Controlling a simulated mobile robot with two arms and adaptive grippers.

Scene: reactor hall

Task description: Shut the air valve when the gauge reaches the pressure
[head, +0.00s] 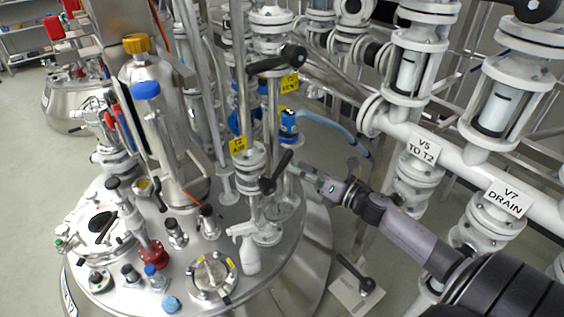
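The valve under the yellow T2 AIR tag (238,145) stands on a pipe rising from the steel vessel lid. Its black lever handle (276,173) is tilted up to the right. My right gripper (296,170) reaches in from the right, with its tip just right of the lever. I cannot tell whether it touches the lever or whether its fingers are apart. No gauge reading can be made out. My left gripper is not in view.
The vessel lid (195,250) is crowded with fittings, a white spray bottle (245,248) and a blue cap. Another black lever (277,61) is above, by the T2 VENT tag (289,83).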

